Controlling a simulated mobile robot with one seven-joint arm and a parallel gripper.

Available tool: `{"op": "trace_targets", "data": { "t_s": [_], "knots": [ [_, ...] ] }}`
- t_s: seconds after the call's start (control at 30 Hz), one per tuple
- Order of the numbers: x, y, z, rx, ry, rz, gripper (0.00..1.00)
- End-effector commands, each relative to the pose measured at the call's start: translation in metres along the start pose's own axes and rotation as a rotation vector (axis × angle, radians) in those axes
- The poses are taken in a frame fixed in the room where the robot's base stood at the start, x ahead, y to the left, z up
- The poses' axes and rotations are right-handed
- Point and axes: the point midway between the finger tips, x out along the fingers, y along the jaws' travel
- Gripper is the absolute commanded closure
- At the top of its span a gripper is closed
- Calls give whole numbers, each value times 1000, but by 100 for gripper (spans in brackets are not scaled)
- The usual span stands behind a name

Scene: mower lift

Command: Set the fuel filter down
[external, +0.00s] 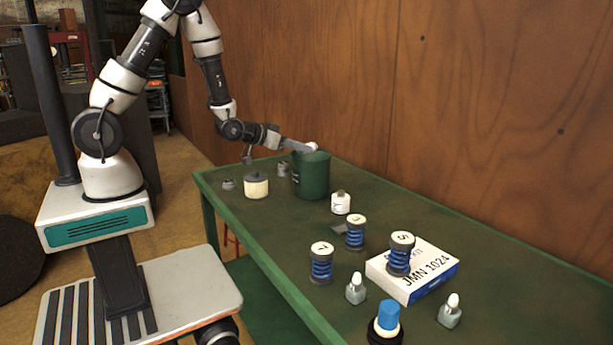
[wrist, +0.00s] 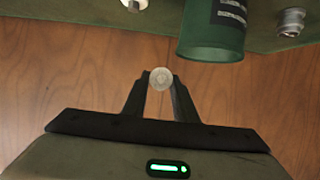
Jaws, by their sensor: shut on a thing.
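My gripper (external: 308,147) is at the far end of the green table, at about the rim height of the dark green canister (external: 311,178). In the wrist view my gripper (wrist: 160,82) is shut on a small, pale, round-ended thing, which I take to be the fuel filter (wrist: 160,77). It also shows as a pale spot at the fingertips in the external view (external: 313,146). Only its round end shows clearly. The canister (wrist: 212,30) appears just beside the fingers in the wrist view; I cannot tell whether they touch.
A cream tub (external: 256,187) and small metal parts (external: 228,184) stand near the canister. A white bottle (external: 340,204), blue springs (external: 321,266), a white box (external: 420,278) and small bottles (external: 356,289) stand nearer. A wooden wall (external: 480,120) runs behind. The table's left middle is clear.

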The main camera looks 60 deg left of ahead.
Motion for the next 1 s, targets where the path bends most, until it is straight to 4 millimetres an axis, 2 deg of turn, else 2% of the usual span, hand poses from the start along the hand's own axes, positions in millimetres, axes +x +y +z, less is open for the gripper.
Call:
{"op": "trace_targets", "data": {
  "t_s": [0.03,0.2,0.33,0.47,0.57,0.67,1.0],
  "knots": [
    [22,0,14,-1,10,1,99],
    [63,0,12,-1,8,1,99],
    [83,0,5,0,6,0,99],
    [92,0,-2,1,4,-1,99],
    [97,-1,0,2,-1,-2,99],
    [104,-1,16,2,-6,-3,99],
    [138,-1,99,2,-5,-3,99]
  ]
}}
